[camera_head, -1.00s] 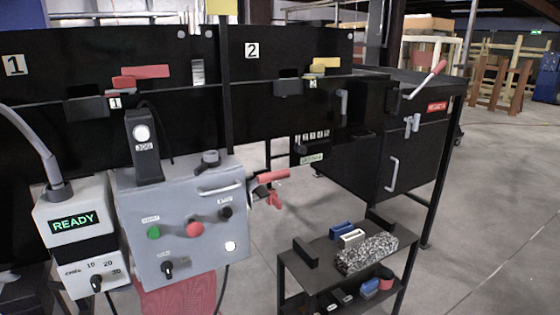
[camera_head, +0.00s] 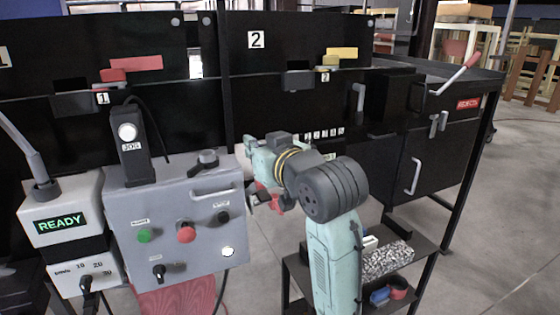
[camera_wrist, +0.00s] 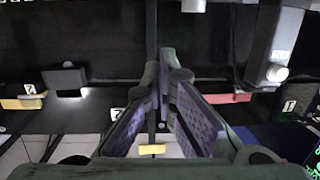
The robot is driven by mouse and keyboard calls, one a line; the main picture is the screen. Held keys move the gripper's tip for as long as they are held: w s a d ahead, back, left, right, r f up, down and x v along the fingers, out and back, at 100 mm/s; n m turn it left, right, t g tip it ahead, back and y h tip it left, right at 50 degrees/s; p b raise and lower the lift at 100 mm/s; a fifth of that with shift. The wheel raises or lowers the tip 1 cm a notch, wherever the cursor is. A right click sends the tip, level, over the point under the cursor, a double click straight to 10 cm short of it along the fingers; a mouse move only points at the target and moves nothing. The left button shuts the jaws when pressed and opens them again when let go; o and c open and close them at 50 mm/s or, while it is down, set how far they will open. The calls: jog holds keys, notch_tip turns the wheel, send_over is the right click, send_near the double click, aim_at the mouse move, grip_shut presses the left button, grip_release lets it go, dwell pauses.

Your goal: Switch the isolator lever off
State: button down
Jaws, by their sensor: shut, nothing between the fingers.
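The isolator lever (camera_head: 268,197), which I take to be the red handle at the right side of the grey control box (camera_head: 120,208), shows only in part in the head view. My arm crosses in front and hides much of it. My gripper (camera_wrist: 166,80) shows in the wrist view with its two fingers together at the tips, empty. In the head view my arm hides the fingers. The lever does not show clearly in the wrist view, so I cannot tell whether the gripper touches it.
The control box carries a green button (camera_head: 144,236), a red button (camera_head: 186,234) and a handle. A READY display unit (camera_head: 60,222) stands at left. A cabinet with another red-gripped lever (camera_head: 462,74) is at right. A low shelf (camera_head: 420,243) holding parts stands below my arm.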

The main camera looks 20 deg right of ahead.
jog(key=s+d+f+m+g+h, duration=0.1)
jog(key=s+d, duration=0.1)
jog(key=d, duration=0.4)
jog(key=shift+s+d+f, duration=0.3)
jog(key=shift+d+f, duration=0.05)
jog(key=shift+w, duration=0.1)
jog(key=p+x, duration=0.2)
jog(key=x, duration=0.6)
jog(key=shift+w, duration=0.3)
notch_tip(320, 180, down, 3)
jog(key=shift+s+d+r+p, duration=0.1)
jog(key=shift+s+d+p, duration=0.1)
jog(key=shift+p, duration=0.4)
jog(key=shift+s+a+f, duration=0.1)
jog(key=shift+s+f, duration=0.25)
jog(key=shift+f, duration=0.2)
jog(key=shift+f, duration=0.15)
